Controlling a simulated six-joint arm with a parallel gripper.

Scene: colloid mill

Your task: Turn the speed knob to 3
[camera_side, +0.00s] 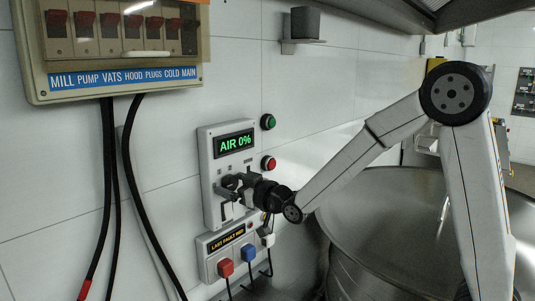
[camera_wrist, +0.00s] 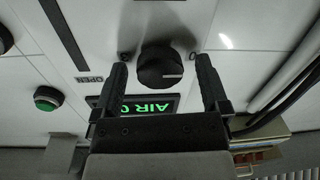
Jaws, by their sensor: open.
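A black round knob (camera_wrist: 160,67) on a white panel shows in the wrist view, with a pale mark on its face pointing right. My gripper (camera_wrist: 161,64) is open, one finger on each side of the knob, with visible gaps; I cannot tell how deep the fingers reach. In the side view my gripper (camera_side: 230,189) is at the lower front of the white control panel (camera_side: 208,160) and largely hides its knobs. The panel's green display (camera_side: 234,143) reads "AIR 0%".
A green button (camera_side: 268,122) and a red button (camera_side: 268,163) sit right of the panel. Below is a socket box (camera_side: 224,242) with red, blue and white plugs and hanging cables. A breaker box (camera_side: 120,50) is upper left. A large steel vat (camera_side: 390,225) stands at right.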

